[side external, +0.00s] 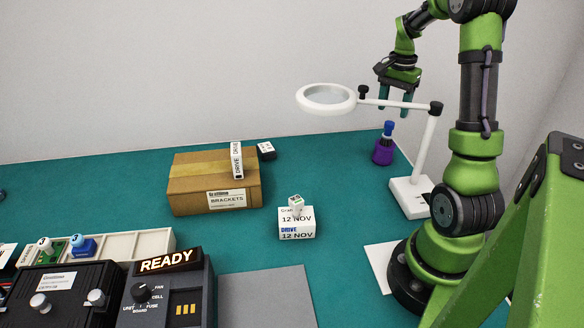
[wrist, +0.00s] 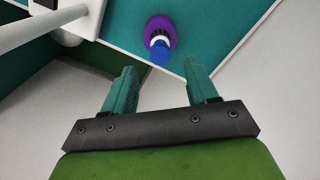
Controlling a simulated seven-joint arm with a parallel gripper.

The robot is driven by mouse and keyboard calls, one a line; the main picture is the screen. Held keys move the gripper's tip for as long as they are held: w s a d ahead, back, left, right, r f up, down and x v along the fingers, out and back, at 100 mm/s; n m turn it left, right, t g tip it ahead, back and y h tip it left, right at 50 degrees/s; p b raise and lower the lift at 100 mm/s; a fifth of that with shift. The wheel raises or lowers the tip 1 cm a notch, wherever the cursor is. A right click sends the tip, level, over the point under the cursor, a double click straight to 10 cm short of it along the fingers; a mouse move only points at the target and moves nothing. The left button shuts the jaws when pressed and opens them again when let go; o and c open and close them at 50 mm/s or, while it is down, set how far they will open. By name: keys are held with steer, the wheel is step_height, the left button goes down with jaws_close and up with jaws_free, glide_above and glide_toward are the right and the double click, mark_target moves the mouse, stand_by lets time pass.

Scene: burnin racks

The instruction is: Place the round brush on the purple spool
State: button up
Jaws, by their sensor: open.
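The purple spool (side external: 383,152) stands upright near the far right edge of the green table. A blue piece with a pale band (side external: 388,130) stands upright on top of it; it looks like the round brush, but it is too small to be sure. In the wrist view the purple spool (wrist: 160,27) and the blue piece (wrist: 158,53) show just beyond my fingertips. My gripper (side external: 395,106) is open and empty, pointing down, above and apart from the blue piece. Its two teal fingers also show in the wrist view (wrist: 160,68).
A magnifier lamp (side external: 428,150) stands close to the spool, its arm crossing in front of my fingers. A cardboard box (side external: 190,197), a small white box (side external: 297,232), a tray (side external: 150,240) and dark devices (side external: 60,290) lie left.

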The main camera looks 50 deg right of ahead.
mark_target(390, 123)
step_height(390, 123, up, 4)
steer(key=shift+r, duration=0.2)
